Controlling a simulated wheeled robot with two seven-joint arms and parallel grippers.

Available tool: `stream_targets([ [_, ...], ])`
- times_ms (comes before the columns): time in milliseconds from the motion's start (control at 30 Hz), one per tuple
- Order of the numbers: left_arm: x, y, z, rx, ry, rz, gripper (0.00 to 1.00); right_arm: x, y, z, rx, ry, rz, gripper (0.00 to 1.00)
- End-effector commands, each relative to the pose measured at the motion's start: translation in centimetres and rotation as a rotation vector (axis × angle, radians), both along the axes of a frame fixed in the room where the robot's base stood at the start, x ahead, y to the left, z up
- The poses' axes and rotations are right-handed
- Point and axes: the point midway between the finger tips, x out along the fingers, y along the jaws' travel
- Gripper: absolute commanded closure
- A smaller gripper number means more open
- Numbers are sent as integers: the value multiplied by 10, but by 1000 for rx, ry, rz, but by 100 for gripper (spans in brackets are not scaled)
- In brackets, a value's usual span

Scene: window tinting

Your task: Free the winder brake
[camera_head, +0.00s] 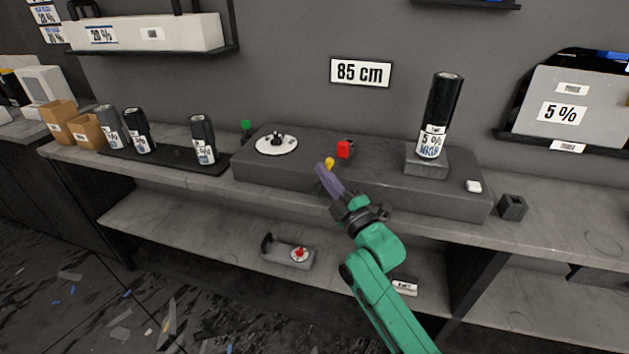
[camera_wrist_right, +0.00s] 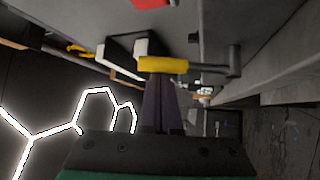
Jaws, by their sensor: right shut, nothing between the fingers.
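The winder is a long dark grey box (camera_head: 400,185) on the bench, with a white disc (camera_head: 276,144) and a red block (camera_head: 345,149) on it. A small yellow lever grip (camera_head: 329,163), which looks like the brake lever, is at its front side. In the right wrist view the yellow grip (camera_wrist_right: 163,65) joins a grey bar on the right. My right gripper (camera_head: 323,170) has its purple fingers shut and empty, with the tips at the yellow grip. In the wrist view the fingertips (camera_wrist_right: 161,82) reach the grip's edge; I cannot tell whether they touch. My left gripper is not in view.
A black film roll (camera_head: 440,112) stands upright on a block at the box's right end. Several dark rolls (camera_head: 203,140) stand on a mat at the left. A small device with a red knob (camera_head: 299,254) sits on the lower shelf. A dark holder (camera_head: 513,207) is right of the box.

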Motion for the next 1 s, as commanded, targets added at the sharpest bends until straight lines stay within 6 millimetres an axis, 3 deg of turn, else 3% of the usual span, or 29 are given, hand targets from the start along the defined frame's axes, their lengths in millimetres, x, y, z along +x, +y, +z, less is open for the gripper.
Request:
stream_targets([
  [33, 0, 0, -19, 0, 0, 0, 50, 0, -4, -13, 39, -11, -3, 100],
  [100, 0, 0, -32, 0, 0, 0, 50, -2, -9, -15, 104, -32, -3, 100],
  [600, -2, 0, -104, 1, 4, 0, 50, -11, -37, -35, 538, -171, -2, 100],
  [700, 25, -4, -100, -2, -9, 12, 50, -12, -40, -38, 605, -192, -3, 100],
  [1000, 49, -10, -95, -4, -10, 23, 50, -14, -46, -45, 634, -202, -2, 100],
])
